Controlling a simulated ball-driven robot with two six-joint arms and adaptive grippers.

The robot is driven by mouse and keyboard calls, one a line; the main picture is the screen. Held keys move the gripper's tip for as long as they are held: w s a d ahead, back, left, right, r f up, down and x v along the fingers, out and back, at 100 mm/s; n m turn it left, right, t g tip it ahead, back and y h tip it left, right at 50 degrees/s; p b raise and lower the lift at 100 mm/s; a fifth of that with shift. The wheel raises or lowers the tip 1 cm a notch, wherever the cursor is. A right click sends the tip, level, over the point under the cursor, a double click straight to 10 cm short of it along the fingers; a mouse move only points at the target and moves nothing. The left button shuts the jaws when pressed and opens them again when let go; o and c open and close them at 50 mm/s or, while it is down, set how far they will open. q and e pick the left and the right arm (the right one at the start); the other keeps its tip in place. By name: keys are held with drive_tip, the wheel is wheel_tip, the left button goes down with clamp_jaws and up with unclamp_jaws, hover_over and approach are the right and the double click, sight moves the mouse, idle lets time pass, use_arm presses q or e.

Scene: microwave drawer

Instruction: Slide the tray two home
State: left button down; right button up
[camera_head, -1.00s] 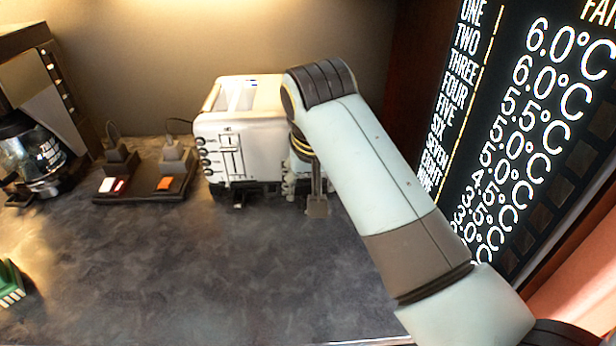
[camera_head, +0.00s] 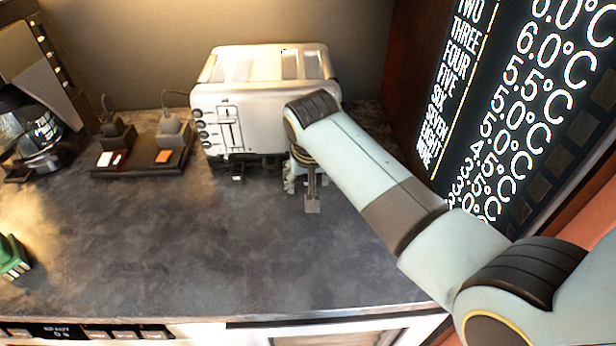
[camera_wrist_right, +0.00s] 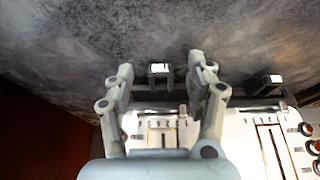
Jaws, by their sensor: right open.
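A white double toaster (camera_head: 265,100) stands at the back of the dark counter, with pull-out trays low on its front. The left tray's small white-tipped tab (camera_head: 238,172) shows in the head view and also in the right wrist view (camera_wrist_right: 274,80). The right tray's white-tipped tab (camera_wrist_right: 160,70) shows between my right gripper's fingers; in the head view my arm hides it. My right gripper (camera_head: 298,180) is open in front of the toaster's right half, its fingers either side of that tab. Contact cannot be told. My left gripper is out of view.
A black stand with plugs and switches (camera_head: 140,155) is left of the toaster, a coffee maker (camera_head: 35,120) farther left. A green object (camera_head: 12,258) lies at the left edge. The counter's front middle (camera_head: 180,250) is clear.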

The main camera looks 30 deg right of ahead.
drive_tip(key=shift+c, duration=0.2)
clamp_jaws()
drive_tip(key=shift+w, duration=0.1)
